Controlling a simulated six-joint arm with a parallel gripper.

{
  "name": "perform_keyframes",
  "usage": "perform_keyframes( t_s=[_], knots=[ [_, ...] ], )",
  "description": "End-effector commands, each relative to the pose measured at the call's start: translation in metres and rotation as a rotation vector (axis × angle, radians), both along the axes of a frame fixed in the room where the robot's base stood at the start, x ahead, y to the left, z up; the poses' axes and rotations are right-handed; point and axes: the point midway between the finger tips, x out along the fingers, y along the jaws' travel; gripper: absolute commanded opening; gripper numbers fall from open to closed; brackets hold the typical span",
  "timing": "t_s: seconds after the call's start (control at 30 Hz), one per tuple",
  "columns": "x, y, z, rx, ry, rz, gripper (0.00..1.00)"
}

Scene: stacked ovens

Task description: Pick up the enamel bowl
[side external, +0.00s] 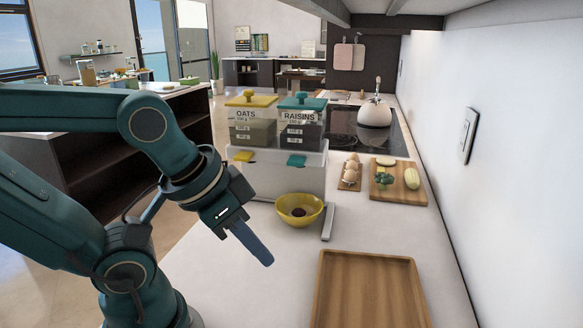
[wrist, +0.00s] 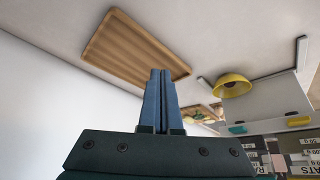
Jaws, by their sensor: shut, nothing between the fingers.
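A yellow bowl (side external: 298,211), which I take to be the enamel bowl, stands upright on the white counter in front of a white box. Something small and dark lies inside it. The bowl also shows in the wrist view (wrist: 233,84), right of my fingers and turned over by the camera's angle. My gripper (side external: 268,262) is shut and empty, with its blue fingers together. It hangs above the counter, to the left of the bowl and nearer the side camera, apart from it. The fingers also show in the wrist view (wrist: 160,75).
A wooden tray (side external: 368,290) lies at the front right. A grey bar (side external: 328,222) is right of the bowl. The white box (side external: 285,175) stands behind, below oats (side external: 252,120) and raisins (side external: 300,122) containers. Eggs (side external: 350,170) and a cutting board (side external: 398,183) are farther right.

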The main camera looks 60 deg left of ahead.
Motion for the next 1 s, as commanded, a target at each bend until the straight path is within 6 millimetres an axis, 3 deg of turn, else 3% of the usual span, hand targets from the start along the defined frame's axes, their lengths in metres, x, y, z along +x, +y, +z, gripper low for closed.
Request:
perform_keyframes(
  t_s=[0.27,0.37,0.4,0.77,1.0],
  knots=[
    [0.000,0.000,0.000,0.000,0.000,0.000,0.00],
    [0.000,0.000,0.000,0.000,0.000,0.000,0.38],
    [0.000,0.000,0.000,0.000,0.000,0.000,0.40],
    [0.002,0.005,-0.002,0.039,0.021,-0.026,0.40],
    [0.019,0.045,-0.017,0.361,0.205,-0.275,0.40]
  ],
)
